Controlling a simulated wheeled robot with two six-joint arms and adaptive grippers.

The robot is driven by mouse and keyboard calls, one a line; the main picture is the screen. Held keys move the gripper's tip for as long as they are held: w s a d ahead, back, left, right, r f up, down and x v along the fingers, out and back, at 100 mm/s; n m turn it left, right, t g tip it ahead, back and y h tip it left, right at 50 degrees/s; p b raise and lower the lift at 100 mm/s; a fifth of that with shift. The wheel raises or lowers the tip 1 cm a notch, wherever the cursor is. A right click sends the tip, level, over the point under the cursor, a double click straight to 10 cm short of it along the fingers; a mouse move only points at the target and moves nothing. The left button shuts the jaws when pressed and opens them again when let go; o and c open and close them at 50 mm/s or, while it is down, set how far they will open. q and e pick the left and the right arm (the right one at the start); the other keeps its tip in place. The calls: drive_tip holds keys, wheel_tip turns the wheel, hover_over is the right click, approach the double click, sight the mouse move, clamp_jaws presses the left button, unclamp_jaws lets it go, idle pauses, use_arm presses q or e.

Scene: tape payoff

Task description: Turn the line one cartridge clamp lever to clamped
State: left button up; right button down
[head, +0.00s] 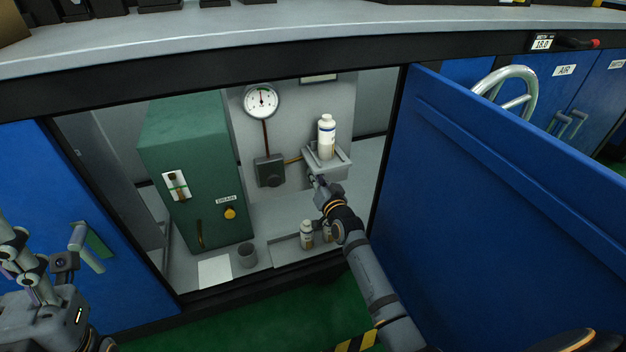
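A white cartridge (326,138) with a dark blue band stands upright in a grey holder (329,167) on the back wall of the open cabinet. My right gripper (315,180) is just below the holder's front left, pointing at its underside. No clamp lever can be made out clearly; the gripper covers that spot, and whether its fingers touch or hold anything is too small to tell. My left gripper (17,252) is at the far left, outside the cabinet and away from the holder; its finger opening is unclear.
A green box (190,150) with a small lever plate and a drain label fills the cabinet's left side. A gauge (261,101) hangs above a dark valve block (270,171). An open blue door (490,210) bounds the right.

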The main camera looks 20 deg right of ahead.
drive_tip(key=shift+d+f+n+b, duration=0.15)
drive_tip(key=shift+d+n+b, duration=0.25)
drive_tip(key=shift+n, duration=0.55)
drive_tip(key=shift+d+f+n+b, duration=0.15)
drive_tip(key=shift+d+n+b, duration=0.2)
drive_tip(key=shift+n, duration=0.65)
drive_tip(key=shift+d+f+n+b, duration=0.2)
drive_tip(key=shift+n+b, duration=0.25)
drive_tip(key=shift+n, duration=0.5)
drive_tip(key=shift+d+r, duration=0.1)
drive_tip(key=c, duration=1.7)
unclamp_jaws()
drive_tip(key=shift+o, duration=0.5)
drive_tip(key=shift+r, duration=0.1)
drive_tip(key=s, duration=1.2)
drive_tip(key=shift+d, duration=0.2)
